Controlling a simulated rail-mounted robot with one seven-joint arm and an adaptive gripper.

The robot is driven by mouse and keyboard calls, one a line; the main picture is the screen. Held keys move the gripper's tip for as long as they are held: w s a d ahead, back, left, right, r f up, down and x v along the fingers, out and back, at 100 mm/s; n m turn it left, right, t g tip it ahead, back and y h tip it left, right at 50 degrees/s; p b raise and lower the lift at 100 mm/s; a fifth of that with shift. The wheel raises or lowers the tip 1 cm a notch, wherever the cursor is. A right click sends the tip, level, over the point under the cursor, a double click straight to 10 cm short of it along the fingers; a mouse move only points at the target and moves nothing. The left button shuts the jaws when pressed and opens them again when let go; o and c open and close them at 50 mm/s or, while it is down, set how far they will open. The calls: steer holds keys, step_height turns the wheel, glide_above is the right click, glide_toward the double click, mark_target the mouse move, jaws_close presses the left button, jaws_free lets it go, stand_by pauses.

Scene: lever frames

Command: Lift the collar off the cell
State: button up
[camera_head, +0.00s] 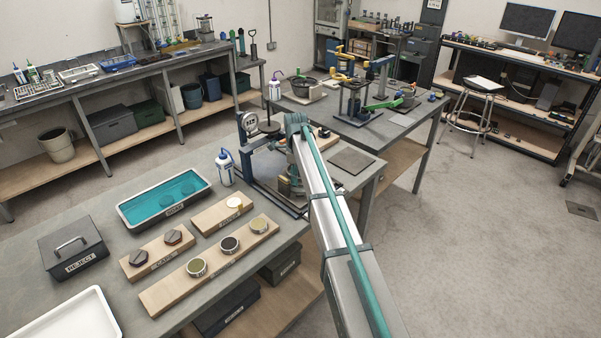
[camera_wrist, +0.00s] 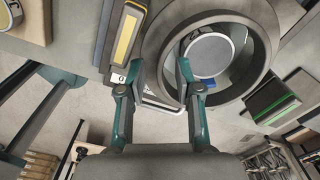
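In the wrist view a wide grey ring (camera_wrist: 262,35), which looks like the collar, surrounds a round part with a pale flat top (camera_wrist: 208,54). I take that part to be the cell. My gripper (camera_wrist: 160,68) has its two teal fingers spread apart. The right fingertip overlaps the ring's opening and the left one is by its outer left edge, so the near-left wall lies between them. I cannot tell whether the fingers touch it. In the head view my arm hides most of this spot at the lever frame (camera_head: 243,160).
A white-blue bottle (camera_head: 225,167), teal-filled tray (camera_head: 149,203), wooden boards with discs (camera_head: 166,296) and a REJECT box (camera_head: 74,231) stand to the left. A black-yellow block (camera_wrist: 124,38) is left of the ring.

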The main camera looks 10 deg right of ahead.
jaws_close()
steer(key=shift+r, duration=0.1)
